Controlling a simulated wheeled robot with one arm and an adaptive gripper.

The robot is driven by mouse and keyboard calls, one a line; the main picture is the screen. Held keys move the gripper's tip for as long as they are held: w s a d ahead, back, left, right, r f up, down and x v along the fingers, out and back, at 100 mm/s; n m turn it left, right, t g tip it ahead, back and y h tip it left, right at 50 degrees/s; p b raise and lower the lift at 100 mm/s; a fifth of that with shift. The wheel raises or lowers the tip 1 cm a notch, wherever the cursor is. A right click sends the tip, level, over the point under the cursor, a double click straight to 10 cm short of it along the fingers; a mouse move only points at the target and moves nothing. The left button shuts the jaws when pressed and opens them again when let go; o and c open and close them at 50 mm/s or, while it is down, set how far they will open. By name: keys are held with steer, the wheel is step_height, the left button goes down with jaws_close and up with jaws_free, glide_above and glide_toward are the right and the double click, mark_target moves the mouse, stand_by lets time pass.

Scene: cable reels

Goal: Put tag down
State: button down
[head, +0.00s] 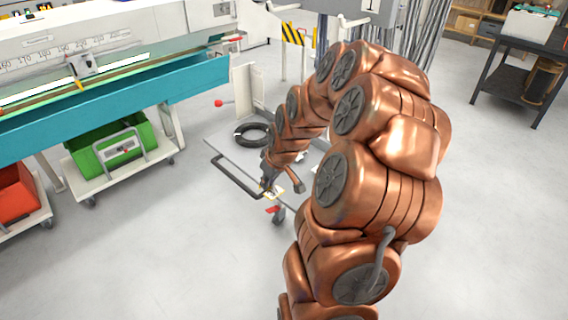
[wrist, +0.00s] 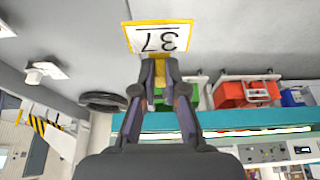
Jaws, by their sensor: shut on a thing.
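My gripper (head: 267,186) is shut on a white tag with a yellow border (head: 274,194). In the wrist view the tag (wrist: 158,27) shows the number 37 upside down, gripped at one edge between the fingertips (wrist: 158,68). In the head view the tag is near the front corner of a low grey cart (head: 222,143), close to its dark handle bar (head: 234,176). I cannot tell whether the tag touches the cart. A black cable coil (head: 239,134) lies on the cart, behind the gripper; it also shows in the wrist view (wrist: 103,99).
A teal-sided measuring bench (head: 190,84) stands at the left. Below it are a green bin (head: 92,158) and a red bin (head: 14,192) on wheeled dollies. A dark table (head: 507,84) stands at the far right. The floor left of the cart is clear.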

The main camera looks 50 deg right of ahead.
steer(key=w+d+p, duration=0.1)
steer(key=d, duration=0.2)
steer(key=w+d+p, duration=0.1)
steer(key=d, duration=0.2)
steer(key=w+d+p, duration=0.1)
steer(key=d, duration=0.3)
steer(key=shift+w+f, duration=0.2)
steer(key=shift+f, duration=0.2)
steer(key=shift+w+d+f+p, duration=0.15)
steer(key=shift+d+f+p, duration=0.15)
steer(key=shift+d, duration=0.4)
steer(key=shift+f+p, duration=0.95)
steer(key=shift+f, duration=0.75)
steer(key=shift+f+b, duration=0.2)
steer(key=shift+b, duration=0.1)
steer(key=c, duration=1.2)
jaws_free()
steer(key=shift+r, duration=0.15)
